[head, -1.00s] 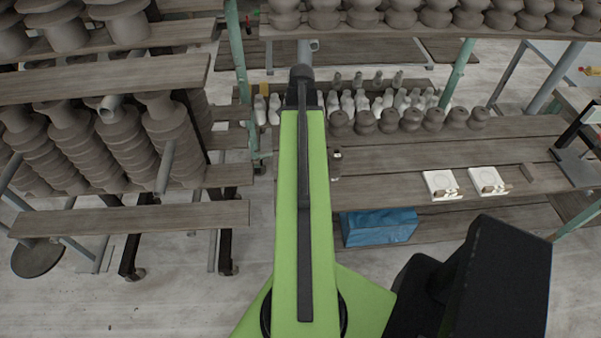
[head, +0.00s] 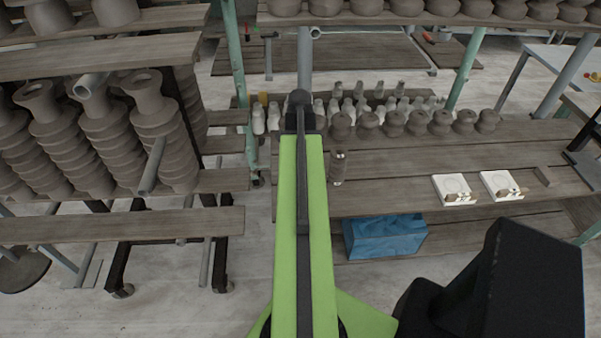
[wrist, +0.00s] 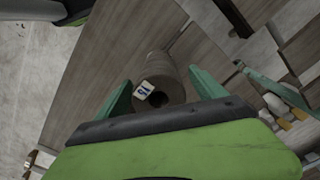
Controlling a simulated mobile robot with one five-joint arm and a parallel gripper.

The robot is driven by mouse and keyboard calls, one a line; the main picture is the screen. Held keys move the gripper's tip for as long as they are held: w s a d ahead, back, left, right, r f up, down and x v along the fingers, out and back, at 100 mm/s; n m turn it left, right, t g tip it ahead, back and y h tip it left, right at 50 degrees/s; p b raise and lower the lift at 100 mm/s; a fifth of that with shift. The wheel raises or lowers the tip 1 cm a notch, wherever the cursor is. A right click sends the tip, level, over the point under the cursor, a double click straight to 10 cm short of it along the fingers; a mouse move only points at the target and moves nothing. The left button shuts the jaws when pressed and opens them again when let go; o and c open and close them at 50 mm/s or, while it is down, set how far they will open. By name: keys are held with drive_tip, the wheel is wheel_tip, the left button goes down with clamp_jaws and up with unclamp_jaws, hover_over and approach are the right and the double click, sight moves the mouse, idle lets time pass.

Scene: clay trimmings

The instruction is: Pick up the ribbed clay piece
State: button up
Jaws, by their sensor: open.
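The ribbed clay piece (wrist: 161,72) is a grey-brown cylinder with a small white label on its near end, beside a dark hole. In the wrist view it lies between and just beyond the two teal fingertips of my gripper (wrist: 160,78). The fingers are apart, one on each side of it, and I cannot tell whether either touches it. In the head view the piece (head: 338,167) stands on the wooden shelf, just right of my green arm. My gripper is hidden behind the arm there.
White bottles (head: 258,118) and round clay pots (head: 418,122) stand behind it. White box-like items (head: 452,188) sit to the right on the shelf, and a blue package (head: 385,238) is below. A rack of ribbed clay pieces (head: 60,140) fills the left.

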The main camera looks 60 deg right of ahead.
drive_tip(key=shift+r, duration=0.1)
clamp_jaws()
idle(0.3)
drive_tip(key=shift+r, duration=0.1)
